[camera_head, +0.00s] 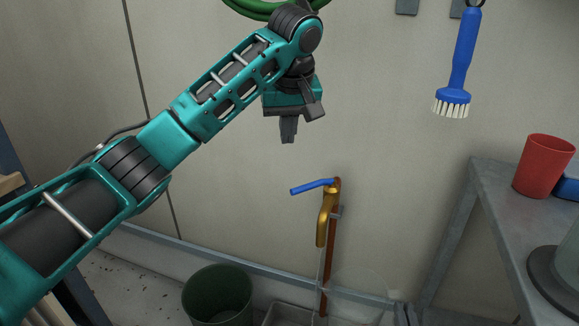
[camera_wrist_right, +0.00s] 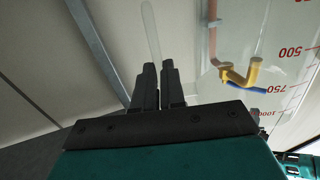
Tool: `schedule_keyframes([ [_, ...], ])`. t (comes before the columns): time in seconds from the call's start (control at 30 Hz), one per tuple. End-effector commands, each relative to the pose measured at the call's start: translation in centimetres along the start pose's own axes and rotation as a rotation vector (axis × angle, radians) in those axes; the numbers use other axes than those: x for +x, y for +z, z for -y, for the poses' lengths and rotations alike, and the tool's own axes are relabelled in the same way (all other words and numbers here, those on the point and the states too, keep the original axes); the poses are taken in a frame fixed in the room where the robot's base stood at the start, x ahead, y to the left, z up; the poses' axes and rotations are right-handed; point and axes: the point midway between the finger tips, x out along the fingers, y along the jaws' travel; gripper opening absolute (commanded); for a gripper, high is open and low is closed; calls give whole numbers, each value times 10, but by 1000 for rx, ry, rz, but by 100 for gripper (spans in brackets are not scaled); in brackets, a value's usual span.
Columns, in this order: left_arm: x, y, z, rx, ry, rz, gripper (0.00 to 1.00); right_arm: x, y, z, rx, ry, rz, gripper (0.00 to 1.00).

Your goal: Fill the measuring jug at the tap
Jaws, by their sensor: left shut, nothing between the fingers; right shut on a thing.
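The brass tap (camera_head: 327,217) with its blue lever (camera_head: 312,187) is on a copper pipe at the wall, the lever pointing left. My right gripper (camera_wrist_right: 158,70) is shut on the jug's pale clear handle (camera_wrist_right: 151,30). My left gripper (camera_head: 289,130) is shut and empty above the tap.
A dark green bucket (camera_head: 217,292) stands left of the basin (camera_head: 285,314) under the tap. A grey bench (camera_head: 490,205) at the right carries a red cup (camera_head: 543,165). A blue brush (camera_head: 461,65) hangs on the wall, and a green hose (camera_head: 250,8) is above my left arm.

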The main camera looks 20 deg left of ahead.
Motion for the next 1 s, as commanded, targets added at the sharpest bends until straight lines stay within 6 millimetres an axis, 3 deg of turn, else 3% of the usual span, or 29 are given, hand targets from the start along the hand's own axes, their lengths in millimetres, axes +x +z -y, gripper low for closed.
schedule_keyframes([
  [0.17,-2,0,0,0,-1,0,0,8,-1,7,3,0,-3,0],
  [0.53,-1,0,0,0,0,0,0,71,1,58,1,0,-2,0],
  [1.0,-1,0,0,0,0,0,0,76,2,61,0,0,0,0],
])
